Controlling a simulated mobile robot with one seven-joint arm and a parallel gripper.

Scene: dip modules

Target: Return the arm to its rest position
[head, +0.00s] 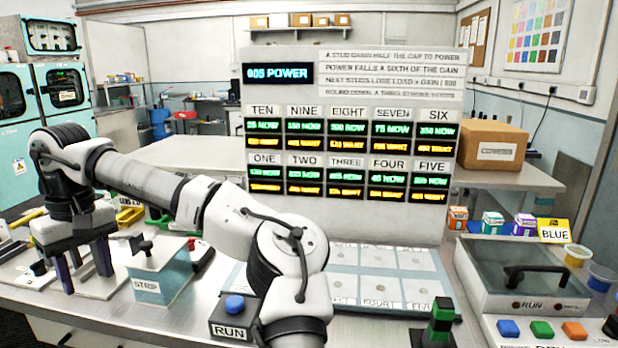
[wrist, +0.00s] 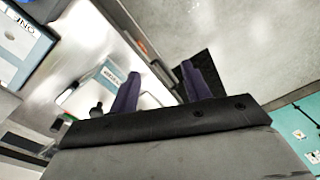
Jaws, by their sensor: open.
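My gripper (head: 86,276) hangs at the left of the bench in the head view, with its fingers pointing down. Its two purple fingers are apart with nothing between them, and they also show in the wrist view (wrist: 160,90). My white and black arm is bent across the front of the bench, its elbow in the lower middle. It hides part of the board and bench behind it. A blue box marked STEP (head: 160,278) with a black handle stands just right of my gripper.
A RUN button box (head: 232,318) sits close by my arm. A pale board with marked cells (head: 345,258) lies behind. A display panel (head: 350,140) stands at the back. A lidded case (head: 520,275) and small coloured boxes (head: 492,223) are at right.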

